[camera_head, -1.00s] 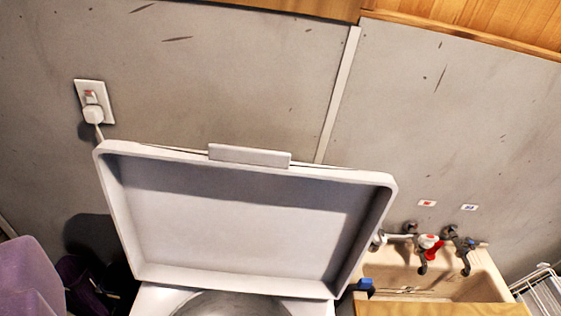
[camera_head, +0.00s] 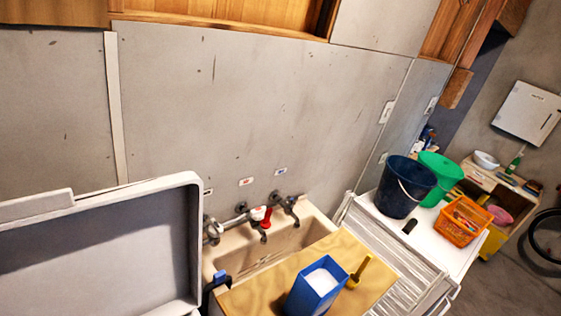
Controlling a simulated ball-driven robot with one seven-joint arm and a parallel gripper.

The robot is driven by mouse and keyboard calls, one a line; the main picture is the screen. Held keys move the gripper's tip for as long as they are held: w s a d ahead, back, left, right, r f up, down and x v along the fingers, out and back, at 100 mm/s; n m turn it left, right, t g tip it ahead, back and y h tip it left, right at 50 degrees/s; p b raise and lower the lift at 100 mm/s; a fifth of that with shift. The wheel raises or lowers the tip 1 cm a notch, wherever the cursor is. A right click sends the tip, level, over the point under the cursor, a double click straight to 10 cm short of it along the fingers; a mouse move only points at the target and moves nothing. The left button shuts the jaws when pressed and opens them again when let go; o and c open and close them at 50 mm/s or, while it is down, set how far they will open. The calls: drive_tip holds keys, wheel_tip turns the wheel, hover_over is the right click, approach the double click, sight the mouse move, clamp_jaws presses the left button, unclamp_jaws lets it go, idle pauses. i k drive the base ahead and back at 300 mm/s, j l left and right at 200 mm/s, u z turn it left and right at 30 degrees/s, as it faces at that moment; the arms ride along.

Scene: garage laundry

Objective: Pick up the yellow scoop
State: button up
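The yellow scoop (camera_head: 359,272) is on the wooden board (camera_head: 252,291) at the lower middle of the view, its handle pointing up and to the right. It is just right of a blue open box (camera_head: 318,284) filled with white powder. I cannot tell whether the scoop touches the box. My gripper is not in view.
A raised grey lid (camera_head: 110,245) fills the lower left. To the right are a ridged white drainer, a dark blue bucket (camera_head: 403,188), a green bucket (camera_head: 440,175) and an orange basket (camera_head: 461,221).

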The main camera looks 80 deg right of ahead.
sight(354, 279)
drive_tip(key=j+z, duration=0.1)
drive_tip(key=z, duration=0.8)
drive_tip(key=k+z, duration=0.1)
drive_tip(key=z, duration=0.35)
drive_tip(key=j+z, duration=0.1)
drive_tip(key=z, duration=0.4)
drive_tip(key=k+z, duration=0.1)
drive_tip(key=z, duration=0.8)
drive_tip(key=u, duration=0.45)
drive_tip(key=k+u, duration=0.3)
drive_tip(key=k, duration=0.35)
drive_tip(key=k+j+u, duration=0.25)
drive_tip(key=k, duration=0.4)
drive_tip(key=i+l, duration=0.2)
drive_tip(key=l, duration=0.15)
drive_tip(key=i+l+u, duration=0.1)
drive_tip(key=l, duration=0.25)
drive_tip(key=i+l, duration=0.3)
drive_tip(key=i+l+u, duration=0.1)
drive_tip(key=l, duration=0.3)
drive_tip(key=i+l, duration=0.3)
drive_tip(key=i+l+u, duration=0.1)
drive_tip(key=l, duration=0.35)
drive_tip(key=i+l+u, duration=0.1)
drive_tip(key=i+l, duration=0.15)
drive_tip(key=l, duration=0.15)
